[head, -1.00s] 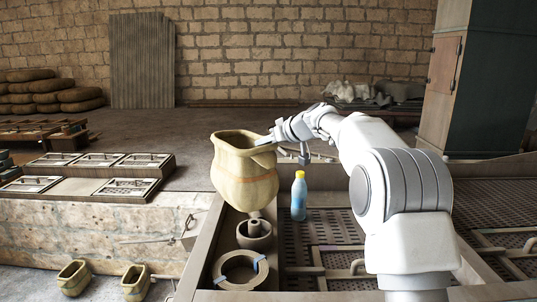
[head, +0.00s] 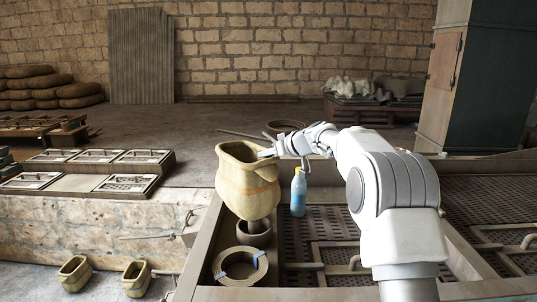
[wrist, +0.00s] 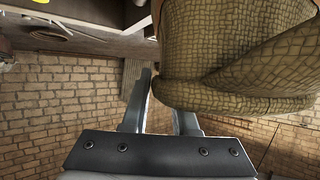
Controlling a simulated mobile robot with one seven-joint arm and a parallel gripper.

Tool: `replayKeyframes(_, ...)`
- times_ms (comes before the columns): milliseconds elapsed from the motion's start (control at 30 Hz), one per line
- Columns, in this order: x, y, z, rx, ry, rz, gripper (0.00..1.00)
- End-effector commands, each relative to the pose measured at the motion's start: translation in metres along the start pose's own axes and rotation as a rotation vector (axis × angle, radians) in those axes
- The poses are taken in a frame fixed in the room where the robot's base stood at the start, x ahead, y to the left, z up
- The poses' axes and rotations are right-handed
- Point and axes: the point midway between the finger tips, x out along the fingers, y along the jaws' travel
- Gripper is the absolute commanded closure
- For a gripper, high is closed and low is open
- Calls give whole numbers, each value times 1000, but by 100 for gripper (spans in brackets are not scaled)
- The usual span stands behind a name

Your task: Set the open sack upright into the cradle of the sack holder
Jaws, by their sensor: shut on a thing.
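The open sack (head: 246,186) is tan and woven, with an orange band. It hangs nearly upright with its mouth up, above the trough in the head view. My gripper (head: 268,153) is shut on the right side of its rim. In the wrist view the sack's woven side (wrist: 235,55) fills the upper right, beside my gripper (wrist: 162,95). A round grey cup-like part (head: 254,239) shows just below the sack and is partly hidden by it. I cannot tell surely whether this is the holder's cradle, or whether the sack touches it.
A ring with blue patches (head: 240,267) lies in front of the cup-like part. A blue bottle with a yellow cap (head: 298,192) stands close to the sack's right. The trough wall (head: 199,245) runs along the left. Two small open sacks (head: 75,274) (head: 136,278) are at lower left.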

Motion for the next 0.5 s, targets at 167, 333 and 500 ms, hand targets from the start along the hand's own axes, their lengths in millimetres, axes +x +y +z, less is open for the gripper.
replayKeyframes(167,2,0,4,-1,1,0,100)
replayKeyframes(333,3,0,7,0,2,0,100)
replayKeyframes(500,4,0,8,0,2,0,100)
